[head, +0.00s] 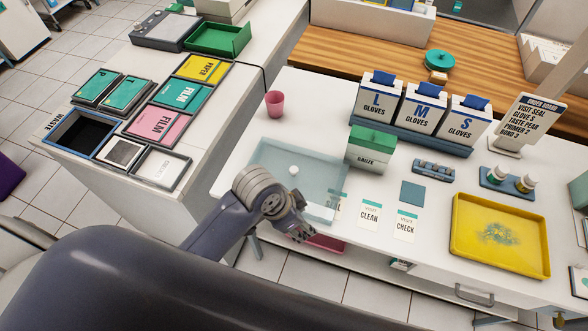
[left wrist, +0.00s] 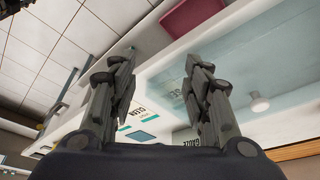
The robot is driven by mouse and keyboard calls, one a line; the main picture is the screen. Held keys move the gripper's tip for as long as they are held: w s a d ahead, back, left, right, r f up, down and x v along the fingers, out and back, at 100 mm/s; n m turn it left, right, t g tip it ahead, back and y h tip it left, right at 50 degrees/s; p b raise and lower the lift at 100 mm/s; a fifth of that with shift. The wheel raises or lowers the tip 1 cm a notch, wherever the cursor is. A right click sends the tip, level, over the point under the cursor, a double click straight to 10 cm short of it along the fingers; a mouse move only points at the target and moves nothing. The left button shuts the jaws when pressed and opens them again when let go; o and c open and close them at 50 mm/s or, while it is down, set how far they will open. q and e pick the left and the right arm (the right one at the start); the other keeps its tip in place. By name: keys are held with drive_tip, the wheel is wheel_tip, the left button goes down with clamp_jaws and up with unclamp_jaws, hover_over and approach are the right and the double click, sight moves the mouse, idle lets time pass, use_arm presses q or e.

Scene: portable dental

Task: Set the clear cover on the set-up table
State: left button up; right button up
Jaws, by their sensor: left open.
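The clear cover (head: 268,158) is a pale blue see-through lid with a white knob (head: 294,170). It is over the front left of the white set-up table (head: 325,95); whether it rests flat on it I cannot tell. My left gripper (head: 303,234) is at the table's front edge, below the knob in the head view, and its wrist hides part of the cover's front. In the left wrist view the gripper (left wrist: 160,62) is open and empty, with the cover (left wrist: 285,60) and its knob (left wrist: 258,102) to the right of the fingers. My right gripper is not in view.
A pink cup (head: 275,104) stands behind the cover. A gauze box (head: 371,150), glove boxes (head: 424,108), cards (head: 369,214) and a yellow tray (head: 500,236) stand or lie to its right. A side counter (head: 75,142) with film trays is at left.

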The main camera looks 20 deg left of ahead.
use_arm(q)
drive_tip(key=w+r+m, duration=0.1)
drive_tip(key=w+m, duration=0.1)
drive_tip(key=w+d+r+m+g, duration=0.1)
drive_tip(key=w+m, duration=0.1)
drive_tip(key=w+d+r+m, duration=0.1)
drive_tip(key=r+m, duration=0.1)
drive_tip(key=shift+w+d+m+y, duration=0.25)
drive_tip(key=shift+w+m+y, duration=0.05)
drive_tip(key=shift+w+y, duration=0.1)
drive_tip(key=w+a+r+m+g+y, duration=0.1)
drive_tip(key=w+a+r+m+y, duration=0.2)
drive_tip(key=w+a+r+m, duration=0.4)
drive_tip(key=n+p, duration=0.1)
drive_tip(key=n, duration=0.1)
hover_over(294, 169)
drive_tip(key=shift+g+y, duration=0.3)
drive_tip(key=f, duration=0.6)
drive_tip(key=shift+s+d+f, duration=0.1)
drive_tip(key=shift+d+f, duration=0.25)
drive_tip(key=shift+f, duration=0.05)
drive_tip(key=f+p, duration=0.2)
drive_tip(key=f, duration=0.2)
drive_tip(key=shift+a, duration=0.2)
drive_tip(key=shift+a+f, duration=0.1)
drive_tip(key=shift+f, duration=0.5)
clamp_jaws()
